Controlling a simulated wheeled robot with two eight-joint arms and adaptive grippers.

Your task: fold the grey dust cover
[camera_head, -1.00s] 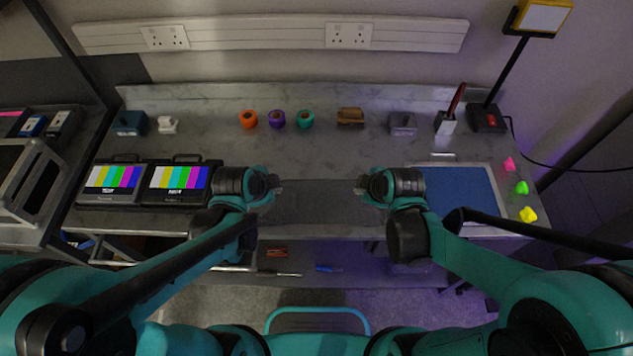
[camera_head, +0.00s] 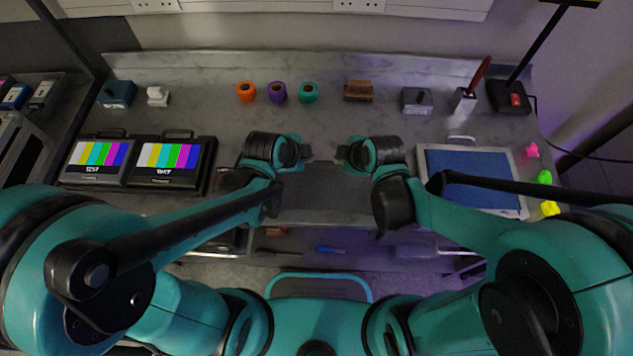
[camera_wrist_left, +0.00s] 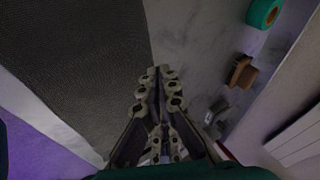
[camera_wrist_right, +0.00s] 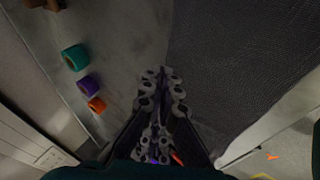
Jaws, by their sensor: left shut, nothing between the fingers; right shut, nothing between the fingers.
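The grey dust cover (camera_head: 322,190) lies flat on the bench near its front edge, between my two arms. It fills the left part of the left wrist view (camera_wrist_left: 75,70) and the right part of the right wrist view (camera_wrist_right: 245,60). My left gripper (camera_head: 308,152) is shut and empty at the cover's back edge; in its wrist view the fingertips (camera_wrist_left: 160,75) are beside that edge. My right gripper (camera_head: 341,153) is shut and empty near the same edge, its fingertips (camera_wrist_right: 160,75) beside the cloth. I cannot tell whether either touches the cloth.
Orange (camera_head: 246,91), purple (camera_head: 278,92) and teal (camera_head: 308,92) rolls and a brown block (camera_head: 358,91) stand behind the cover. Two monitors (camera_head: 168,162) are at left, a blue-topped tray (camera_head: 478,172) at right.

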